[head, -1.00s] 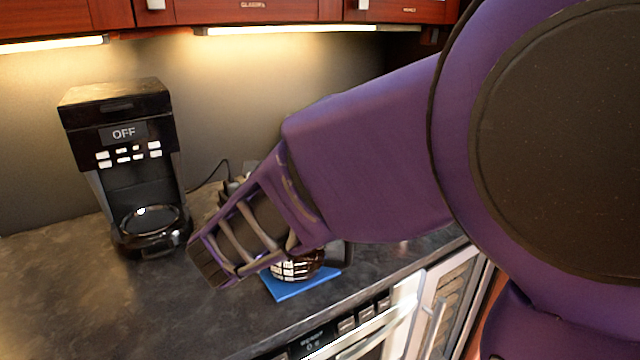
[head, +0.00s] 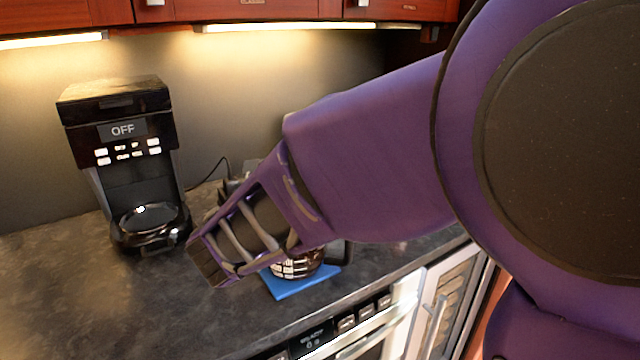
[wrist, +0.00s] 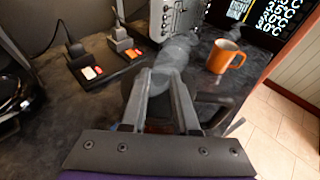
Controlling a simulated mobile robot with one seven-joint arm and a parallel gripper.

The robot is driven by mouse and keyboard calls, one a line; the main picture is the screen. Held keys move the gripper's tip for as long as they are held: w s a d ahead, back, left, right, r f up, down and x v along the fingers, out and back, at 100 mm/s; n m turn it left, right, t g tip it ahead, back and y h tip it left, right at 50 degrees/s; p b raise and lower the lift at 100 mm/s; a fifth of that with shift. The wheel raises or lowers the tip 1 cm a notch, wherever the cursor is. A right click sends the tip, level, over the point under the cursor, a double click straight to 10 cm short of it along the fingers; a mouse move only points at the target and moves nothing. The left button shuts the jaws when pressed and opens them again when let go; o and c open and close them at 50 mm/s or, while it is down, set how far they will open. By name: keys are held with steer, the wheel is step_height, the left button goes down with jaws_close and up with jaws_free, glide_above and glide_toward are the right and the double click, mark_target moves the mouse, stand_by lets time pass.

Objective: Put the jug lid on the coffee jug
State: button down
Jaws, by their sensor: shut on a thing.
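The coffee jug (head: 297,267) stands on a blue mat (head: 300,285) near the counter's front edge. Its top is hidden behind my arm in the head view, while its dark handle (wrist: 213,108) shows right of my fingers in the wrist view. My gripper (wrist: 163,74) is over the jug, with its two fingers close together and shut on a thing. That thing looks like the jug lid, but it is mostly hidden by the fingers. I cannot tell whether the lid touches the jug's rim.
A black coffee maker (head: 119,120) marked OFF stands on the counter (head: 80,290) at left. In the wrist view, an orange mug (wrist: 225,57), two dark items with coloured switches (wrist: 92,72) and a grey appliance (wrist: 166,18) stand beyond the fingers. The front left counter is clear.

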steer(key=shift+c, duration=0.5)
jaws_free()
steer(key=shift+r, duration=0.15)
steer(key=shift+r+p, duration=2.7)
steer(key=shift+r, duration=0.7)
